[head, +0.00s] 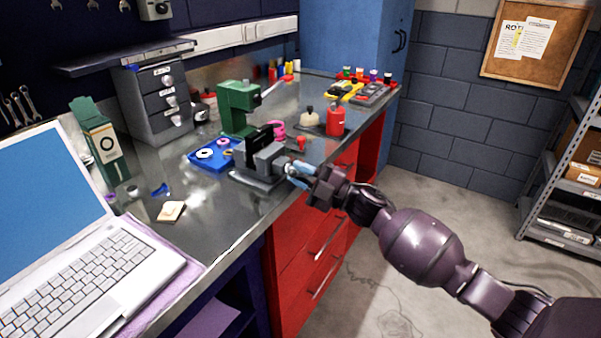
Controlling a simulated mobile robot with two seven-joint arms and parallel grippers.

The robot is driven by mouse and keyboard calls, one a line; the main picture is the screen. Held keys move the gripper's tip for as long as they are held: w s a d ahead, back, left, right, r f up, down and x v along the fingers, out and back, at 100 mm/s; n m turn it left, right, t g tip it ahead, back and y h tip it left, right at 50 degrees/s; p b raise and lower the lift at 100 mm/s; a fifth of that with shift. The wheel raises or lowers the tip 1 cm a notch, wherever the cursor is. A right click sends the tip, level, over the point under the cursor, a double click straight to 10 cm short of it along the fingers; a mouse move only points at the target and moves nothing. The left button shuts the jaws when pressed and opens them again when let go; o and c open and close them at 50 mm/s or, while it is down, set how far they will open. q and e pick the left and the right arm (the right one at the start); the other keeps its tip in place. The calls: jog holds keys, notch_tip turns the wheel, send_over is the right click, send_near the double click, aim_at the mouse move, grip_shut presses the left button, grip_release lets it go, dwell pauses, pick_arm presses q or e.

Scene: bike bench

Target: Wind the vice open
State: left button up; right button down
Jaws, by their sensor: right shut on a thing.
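The grey and black vice (266,156) stands on the metal bench top near its front edge, beside a blue tray. My right gripper (293,170) reaches in from the right and is at the front end of the vice. It is shut on the vice handle, which is mostly hidden by the fingers. How wide the vice jaws stand apart is hard to tell from here. My left gripper is not in view.
A blue tray (199,164) with small parts lies left of the vice, and a green machine (238,105) stands behind it. A red bottle (335,121) stands to the right. An open laptop (95,270) covers the near left bench.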

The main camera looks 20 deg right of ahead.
jog(key=n, duration=0.1)
jog(key=n+g, duration=0.1)
jog(key=n, duration=0.2)
jog(key=shift+w+r+n+g, duration=0.15)
jog(key=shift+r+n+g, duration=0.15)
jog(key=shift+n+g, duration=0.1)
jog(key=n+g, duration=0.1)
jog(key=n, duration=0.4)
jog(key=n+g+p, duration=0.1)
jog(key=n, duration=0.1)
jog(key=shift+n+g+h, duration=0.3)
jog(key=shift+n+h, duration=0.1)
jog(key=shift+f+n+h, duration=0.1)
jog(key=shift+n+h, duration=0.3)
jog(key=shift+n, duration=0.9)
